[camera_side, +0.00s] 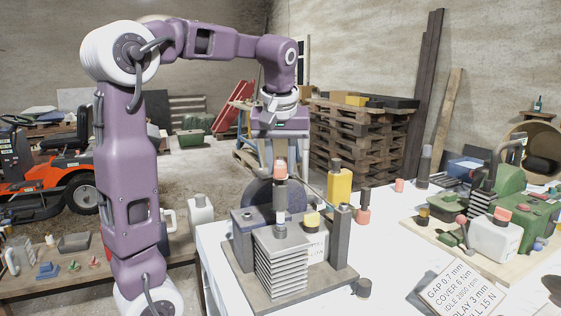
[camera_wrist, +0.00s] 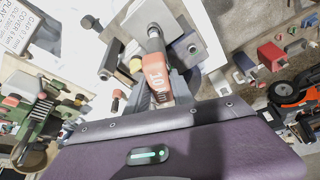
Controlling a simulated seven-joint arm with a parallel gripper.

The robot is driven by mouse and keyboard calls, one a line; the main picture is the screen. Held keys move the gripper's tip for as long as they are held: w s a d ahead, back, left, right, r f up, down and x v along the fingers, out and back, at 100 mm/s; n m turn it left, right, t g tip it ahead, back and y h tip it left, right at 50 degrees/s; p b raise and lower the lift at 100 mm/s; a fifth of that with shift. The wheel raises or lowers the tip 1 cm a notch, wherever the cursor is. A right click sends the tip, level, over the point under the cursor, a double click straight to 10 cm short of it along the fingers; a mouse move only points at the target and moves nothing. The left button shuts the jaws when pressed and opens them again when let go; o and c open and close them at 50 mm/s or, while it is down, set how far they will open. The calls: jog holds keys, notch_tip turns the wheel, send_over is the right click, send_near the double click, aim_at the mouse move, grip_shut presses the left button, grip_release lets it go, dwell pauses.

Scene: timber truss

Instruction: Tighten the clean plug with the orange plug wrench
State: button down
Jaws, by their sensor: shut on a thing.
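My gripper (camera_side: 281,160) points straight down above the finned grey block (camera_side: 281,268), shut on the orange plug wrench (camera_side: 281,172). The wrench is upright, with an orange upper part and a dark shaft below. In the wrist view its orange body (camera_wrist: 156,72) leads away from the jaws to a grey end over the block. A narrow pale and dark piece, which looks like the plug (camera_side: 281,217), stands under the shaft above the fins. I cannot tell how far the wrench sits over it. The plug's lower end is hidden.
Grey posts (camera_side: 341,232) and a yellow-topped piece (camera_side: 312,219) stand close around the block on its base plate (camera_side: 330,284). A green machine (camera_side: 522,208) and a printed card (camera_side: 462,290) are at right.

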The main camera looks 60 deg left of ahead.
aim_at(278, 180)
jog(key=shift+f, duration=2.75)
jog(key=shift+m+t, duration=0.4)
jog(key=shift+m, duration=0.8)
jog(key=shift+m+h, duration=0.4)
jog(key=shift+m, duration=0.3)
jog(key=shift+m+t, duration=0.4)
jog(key=shift+m, duration=0.1)
jog(key=shift+m+h, duration=0.6)
jog(key=shift+m, duration=0.7)
